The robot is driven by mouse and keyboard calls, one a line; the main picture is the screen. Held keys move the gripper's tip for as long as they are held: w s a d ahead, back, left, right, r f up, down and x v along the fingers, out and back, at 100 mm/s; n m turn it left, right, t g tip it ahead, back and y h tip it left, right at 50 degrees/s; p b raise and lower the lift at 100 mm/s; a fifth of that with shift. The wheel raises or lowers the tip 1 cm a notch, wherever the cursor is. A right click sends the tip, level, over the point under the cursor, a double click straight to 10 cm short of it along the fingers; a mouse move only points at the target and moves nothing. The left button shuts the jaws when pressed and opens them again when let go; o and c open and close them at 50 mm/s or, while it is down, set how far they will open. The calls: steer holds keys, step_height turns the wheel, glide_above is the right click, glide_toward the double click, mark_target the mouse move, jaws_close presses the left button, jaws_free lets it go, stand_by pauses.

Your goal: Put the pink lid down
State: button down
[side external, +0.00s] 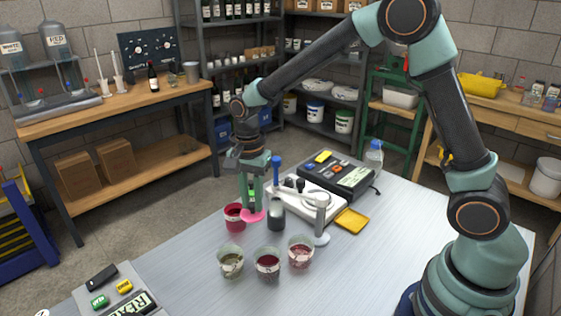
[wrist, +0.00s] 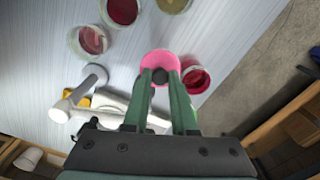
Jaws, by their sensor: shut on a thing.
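The pink lid (side external: 253,215) is a round disc with a dark knob, seen more clearly in the wrist view (wrist: 153,59). My gripper (side external: 254,205) points down, its green fingers shut on the lid's knob; it also shows in the wrist view (wrist: 160,78). The lid is beside a cup of red liquid (side external: 235,218) and partly overlaps it in the side view. In the wrist view that cup (wrist: 195,79) lies just right of the lid, its mouth open. I cannot tell whether the lid touches the table (side external: 190,285).
Three more cups stand in front: greenish (side external: 231,262), dark red (side external: 267,263) and pinkish (side external: 300,252). A dark-and-grey container (side external: 276,214) is close right of my gripper, with a white stand (side external: 322,222), a yellow piece (side external: 351,221) and a meter (side external: 340,177) beyond.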

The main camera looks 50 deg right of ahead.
step_height(320, 180, down, 9)
stand_by(0.4)
steer(key=shift+f, duration=0.15)
steer(key=c, duration=0.7)
jaws_free()
step_height(320, 180, up, 12)
steer(key=shift+r, duration=0.1)
steer(key=shift+s+d+r+n+t, duration=0.95)
steer(key=shift+s+d+r+n, duration=0.3)
steer(key=shift+s+r+n, duration=0.85)
steer(key=shift+s+d+r+n+t, duration=0.9)
steer(key=shift+s+d+r+n, duration=0.6)
steer(key=shift+s+n, duration=1)
steer(key=shift+s+d+r+n+t, duration=1)
steer(key=shift+s+r+n, duration=1.15)
steer(key=shift+s, duration=0.25)
